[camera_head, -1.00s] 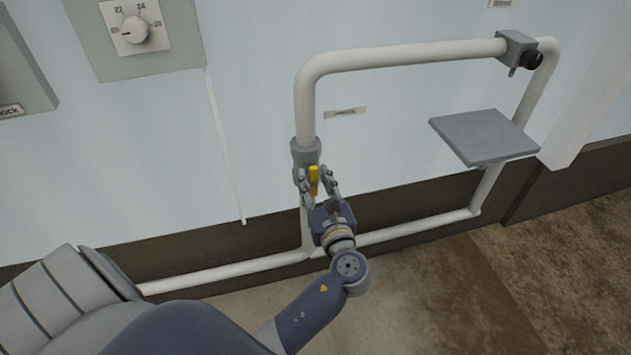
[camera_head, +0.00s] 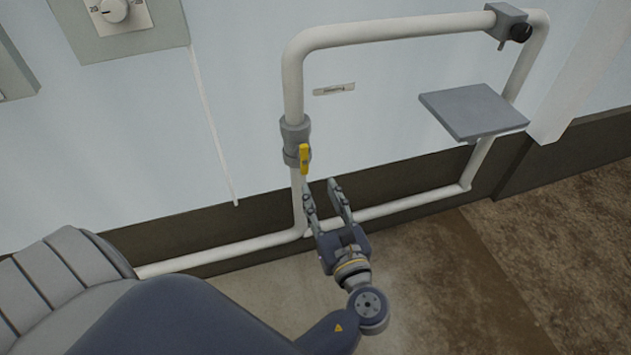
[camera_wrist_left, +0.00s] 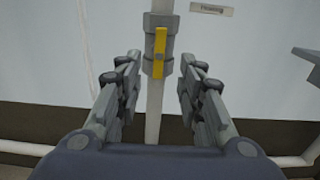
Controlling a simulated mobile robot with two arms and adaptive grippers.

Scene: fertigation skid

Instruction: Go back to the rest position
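My left gripper (camera_head: 322,190) is open and empty, below and slightly right of the yellow valve handle (camera_head: 304,158) in the head view. The handle lies upright along the grey valve body (camera_head: 296,136) on the white vertical pipe (camera_head: 293,90). In the left wrist view, the yellow handle (camera_wrist_left: 160,54) shows beyond and between the two spread fingers (camera_wrist_left: 158,90), clear of both. My right gripper is not in view.
A grey shelf plate (camera_head: 474,111) sticks out at the right. A grey fitting with a black knob (camera_head: 521,33) sits on the upper pipe. A dial panel (camera_head: 122,22) is on the wall at upper left. The lower pipe (camera_head: 400,208) runs near the floor behind my gripper.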

